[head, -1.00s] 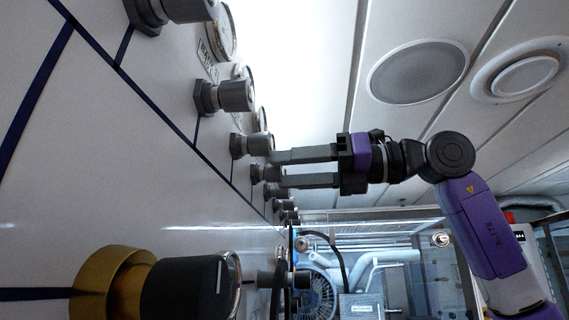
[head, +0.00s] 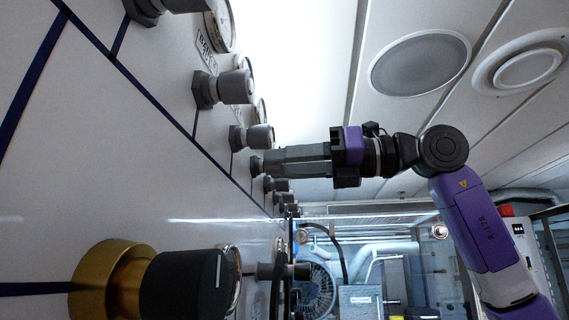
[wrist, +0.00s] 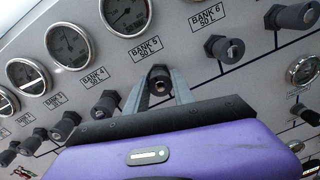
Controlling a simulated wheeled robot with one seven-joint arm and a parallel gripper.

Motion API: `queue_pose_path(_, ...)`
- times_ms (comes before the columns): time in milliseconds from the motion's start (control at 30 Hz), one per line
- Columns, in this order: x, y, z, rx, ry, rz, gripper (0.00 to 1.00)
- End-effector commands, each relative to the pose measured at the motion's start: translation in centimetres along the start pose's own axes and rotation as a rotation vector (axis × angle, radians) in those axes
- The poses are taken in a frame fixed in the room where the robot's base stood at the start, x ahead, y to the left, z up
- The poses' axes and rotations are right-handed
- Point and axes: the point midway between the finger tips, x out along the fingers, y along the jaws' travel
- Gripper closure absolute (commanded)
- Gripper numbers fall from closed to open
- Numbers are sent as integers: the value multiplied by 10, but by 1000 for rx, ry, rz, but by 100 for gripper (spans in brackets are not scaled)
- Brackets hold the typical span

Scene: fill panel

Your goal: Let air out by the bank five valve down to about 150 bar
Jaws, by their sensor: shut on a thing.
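The bank five valve, a dark knob (wrist: 160,78), sits under the label "BANK 5 50 L" (wrist: 146,49) in the wrist view. My gripper (wrist: 161,82) has one finger on each side of this knob and is shut on it. In the head view my gripper (head: 272,161) reaches left to the panel, its fingers close together at the valve (head: 256,166). The bank five gauge (wrist: 127,14) is above its label, cut by the top edge; its reading is too small to tell.
The bank six knob (wrist: 228,49) is to the right and the bank four knob (wrist: 106,104) to the left, both close to my fingers. Several gauges line the panel (head: 130,190). A large black knob on a brass collar (head: 112,283) sticks out in the head view's lower left.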

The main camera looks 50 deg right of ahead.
Motion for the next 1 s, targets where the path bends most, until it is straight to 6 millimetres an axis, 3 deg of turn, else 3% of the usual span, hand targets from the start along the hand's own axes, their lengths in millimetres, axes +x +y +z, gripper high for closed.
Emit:
queue_pose_path(267, -1, 1, 0, -145, -7, 1, 100)
queue_pose_path(1000, -1, 3, -2, -834, -43, 12, 100)
